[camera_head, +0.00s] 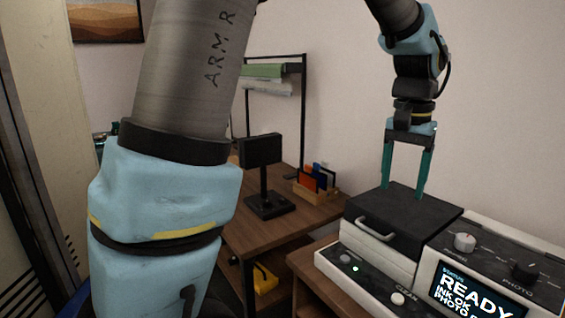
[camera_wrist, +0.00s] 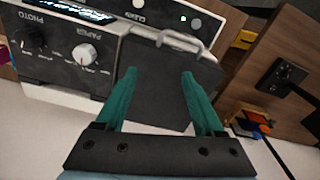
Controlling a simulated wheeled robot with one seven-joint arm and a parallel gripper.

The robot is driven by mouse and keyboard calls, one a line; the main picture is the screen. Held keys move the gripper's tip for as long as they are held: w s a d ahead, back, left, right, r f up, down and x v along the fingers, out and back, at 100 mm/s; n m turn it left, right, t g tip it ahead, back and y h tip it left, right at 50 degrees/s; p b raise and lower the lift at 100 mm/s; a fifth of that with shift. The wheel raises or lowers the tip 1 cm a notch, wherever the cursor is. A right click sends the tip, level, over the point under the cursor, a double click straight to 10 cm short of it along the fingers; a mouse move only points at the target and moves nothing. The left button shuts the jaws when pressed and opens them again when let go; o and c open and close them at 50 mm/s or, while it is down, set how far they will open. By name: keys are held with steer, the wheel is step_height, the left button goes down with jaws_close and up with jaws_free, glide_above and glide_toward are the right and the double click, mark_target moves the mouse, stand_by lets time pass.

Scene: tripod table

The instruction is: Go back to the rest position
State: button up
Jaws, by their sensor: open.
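My gripper (camera_head: 406,192) has two teal fingers that point down, spread apart with nothing between them. It hangs just above the dark lid of the printer (camera_head: 375,262); I cannot tell whether the fingertips touch the lid. In the wrist view my gripper (camera_wrist: 158,82) is open over the flat dark lid, and the printer (camera_wrist: 102,72) shows its knobs and handle. A thick grey arm link with light blue joints, mine, covers much of the left of the head view.
A wooden desk (camera_head: 245,232) holds a black stand (camera_head: 264,175) and an organizer with coloured cards (camera_head: 316,184). A dark rack (camera_head: 304,110) stands behind. A yellow item (camera_head: 264,280) lies below the desk. The white wall is close behind the printer.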

steer(key=w+a+f+n, duration=0.2)
steer(key=a+f, duration=0.1)
steer(key=a, duration=0.6)
steer(key=w+a+f+n, duration=0.2)
steer(key=w+a+f, duration=0.1)
steer(key=a, duration=0.6)
steer(key=s+a+f+n, duration=0.1)
steer(key=s+a+f, duration=0.1)
steer(key=a, duration=0.5)
steer(key=s+a+f+n+t+p, duration=0.1)
steer(key=s+a+f+n, duration=0.1)
steer(key=a, duration=0.4)
steer(key=shift+s+a+f+n, duration=0.15)
steer(key=shift+s+a+n, duration=0.15)
steer(key=shift+a, duration=0.05)
